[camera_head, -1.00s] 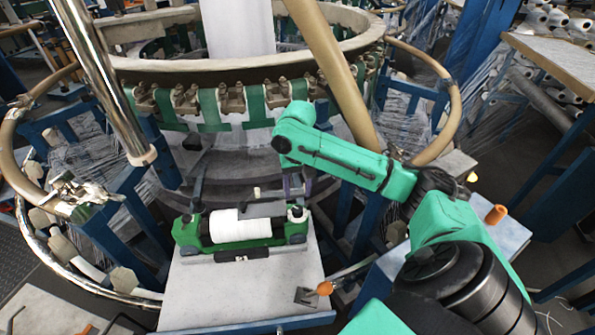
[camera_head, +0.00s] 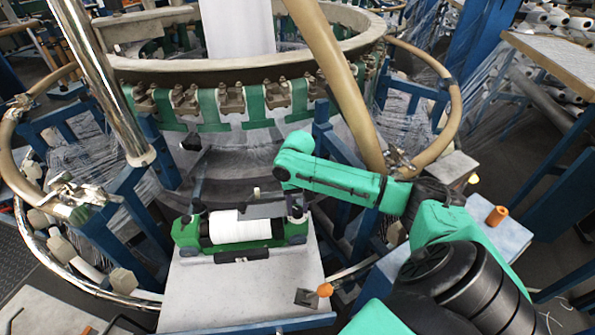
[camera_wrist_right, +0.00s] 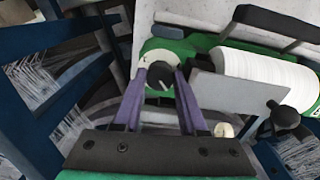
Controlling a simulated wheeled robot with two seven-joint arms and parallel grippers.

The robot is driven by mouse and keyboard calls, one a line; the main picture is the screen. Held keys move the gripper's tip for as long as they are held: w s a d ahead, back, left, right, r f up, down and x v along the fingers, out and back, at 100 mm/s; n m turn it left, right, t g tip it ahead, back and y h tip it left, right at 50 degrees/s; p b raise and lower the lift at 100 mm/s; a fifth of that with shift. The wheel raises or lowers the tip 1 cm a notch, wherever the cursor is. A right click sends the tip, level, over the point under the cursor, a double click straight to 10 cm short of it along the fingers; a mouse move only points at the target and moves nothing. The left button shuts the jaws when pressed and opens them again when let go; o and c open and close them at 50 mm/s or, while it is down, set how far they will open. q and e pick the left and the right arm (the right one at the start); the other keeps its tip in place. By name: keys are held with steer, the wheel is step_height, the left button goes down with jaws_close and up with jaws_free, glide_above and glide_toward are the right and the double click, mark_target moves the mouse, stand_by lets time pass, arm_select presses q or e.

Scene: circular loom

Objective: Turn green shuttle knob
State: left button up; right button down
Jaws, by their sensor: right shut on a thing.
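The green shuttle (camera_head: 187,234) lies on a light grey board and carries a white roll (camera_head: 232,228). Its round knob (camera_wrist_right: 160,82), dark with a pale line on a light disc, shows at the shuttle's end in the right wrist view. In the head view that end is at the right, partly hidden by my right gripper (camera_head: 295,208). The purple fingers of my right gripper (camera_wrist_right: 159,80) stand on both sides of the knob and are shut on it. A flat grey plate (camera_wrist_right: 225,95) stands beside the roll. My left gripper is not in view.
The light grey board (camera_head: 235,290) is mostly clear in front of the shuttle. An orange knob (camera_head: 325,290) sits at its right edge. The loom ring (camera_head: 230,65) with clamps rises behind. A tan pole (camera_head: 335,80) passes close behind my right arm.

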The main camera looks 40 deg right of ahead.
steer(key=shift+r+p, duration=0.2)
steer(key=shift+p, duration=0.25)
steer(key=n+p, duration=0.5)
steer(key=p, duration=0.1)
steer(key=shift+r+n+p, duration=0.15)
steer(key=shift+n+p, duration=0.15)
steer(key=shift+p, duration=0.1)
steer(key=shift+n+p, duration=0.4)
steer(key=n+p, duration=0.2)
steer(key=n, duration=0.2)
steer(key=shift+n+p, duration=0.3)
steer(key=shift+p, duration=0.05)
steer(key=n, duration=0.1)
steer(key=n+p, duration=0.1)
steer(key=n, duration=0.2)
steer(key=shift+w+d+f+n, duration=0.1)
steer(key=shift+f+n, duration=0.15)
steer(key=shift+n, duration=0.15)
steer(key=c, duration=0.7)
jaws_free()
steer(key=shift+c, duration=0.2)
